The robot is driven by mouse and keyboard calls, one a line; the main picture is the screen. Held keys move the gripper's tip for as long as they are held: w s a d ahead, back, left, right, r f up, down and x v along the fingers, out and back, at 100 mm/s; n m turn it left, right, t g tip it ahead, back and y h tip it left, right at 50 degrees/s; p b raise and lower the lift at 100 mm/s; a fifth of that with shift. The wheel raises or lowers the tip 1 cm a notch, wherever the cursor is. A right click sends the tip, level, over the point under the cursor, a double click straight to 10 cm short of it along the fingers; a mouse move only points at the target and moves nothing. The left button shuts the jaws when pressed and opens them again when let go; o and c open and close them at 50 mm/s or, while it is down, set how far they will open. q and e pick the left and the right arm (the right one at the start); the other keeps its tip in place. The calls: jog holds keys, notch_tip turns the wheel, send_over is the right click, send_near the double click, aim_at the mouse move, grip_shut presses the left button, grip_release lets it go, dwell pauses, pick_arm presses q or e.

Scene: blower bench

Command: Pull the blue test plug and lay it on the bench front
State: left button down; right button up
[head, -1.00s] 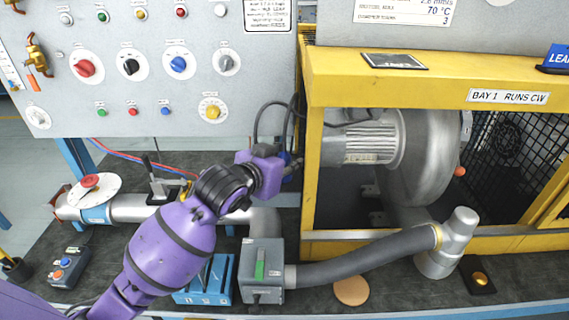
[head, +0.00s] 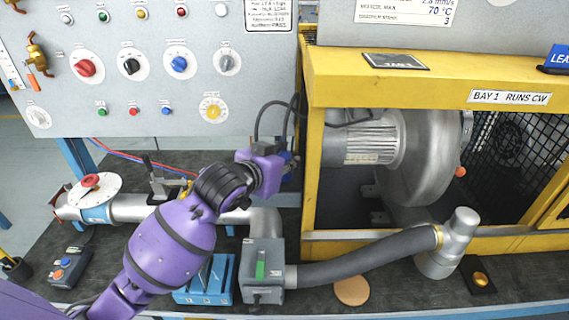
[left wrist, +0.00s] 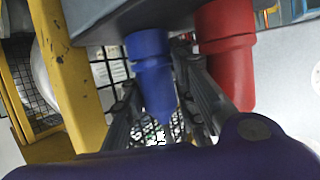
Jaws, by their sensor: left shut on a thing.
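The blue test plug (left wrist: 150,70) hangs down from a grey underside in the left wrist view, its upper end still against that underside. My left gripper (left wrist: 160,110) has one finger on each side of the plug and is shut on it. In the head view my left gripper (head: 284,168) is by the left post of the yellow frame, below the panel; a little blue shows there, mostly hidden. A red plug (left wrist: 226,60) hangs right beside the blue one, close to the right finger. The dark bench (head: 385,297) has bare surface along its front. My right gripper is out of view.
The yellow blower guard (head: 400,85) stands close right of my gripper. Black cables (head: 258,122) loop just above it. A grey box (head: 263,262), a grey hose (head: 365,262), a blue rack (head: 215,285) and a tan disc (head: 351,291) occupy the bench below.

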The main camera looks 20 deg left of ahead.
aim_at(284, 145)
pick_arm(q)
jog(key=shift+d+r, duration=0.25)
jog(key=shift+r, duration=0.4)
jog(key=shift+s+d+r, duration=0.1)
jog(key=shift+r, duration=0.65)
jog(key=shift+a+r, duration=0.2)
jog(key=shift+r, duration=0.85)
jog(key=shift+f, duration=0.1)
